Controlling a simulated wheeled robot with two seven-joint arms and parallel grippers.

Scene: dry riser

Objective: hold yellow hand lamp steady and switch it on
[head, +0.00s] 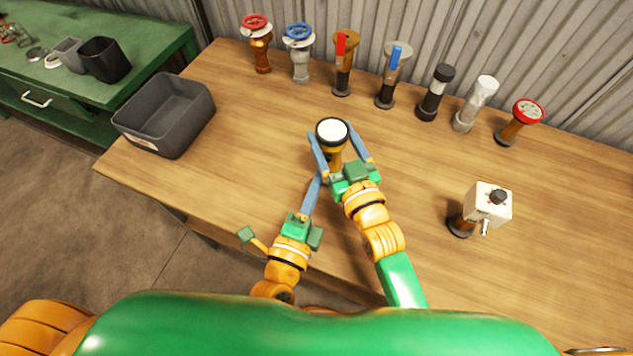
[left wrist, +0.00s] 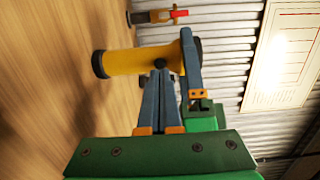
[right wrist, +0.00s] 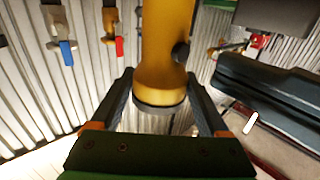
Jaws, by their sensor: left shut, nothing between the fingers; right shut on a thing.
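The yellow hand lamp (head: 334,152) stands up near the middle of the workbench, with its round white lens facing up. My right gripper (head: 332,134) has its blue fingers on either side of the lamp and is shut on it. In the right wrist view the lamp body (right wrist: 165,50) runs between the fingers, with a dark button (right wrist: 181,52) on its side. My left gripper (head: 319,173) is shut and empty. In the left wrist view its fingertips (left wrist: 159,73) are at the button (left wrist: 160,63); I cannot tell whether they touch. Whether the lamp is lit is unclear.
Several valves and lamp-like fittings, among them a red-wheel valve (head: 257,40), stand along the back of the workbench (head: 240,150). A grey bin (head: 165,115) sits at the left edge. A white switch box (head: 488,204) stands at right. The bench between is clear.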

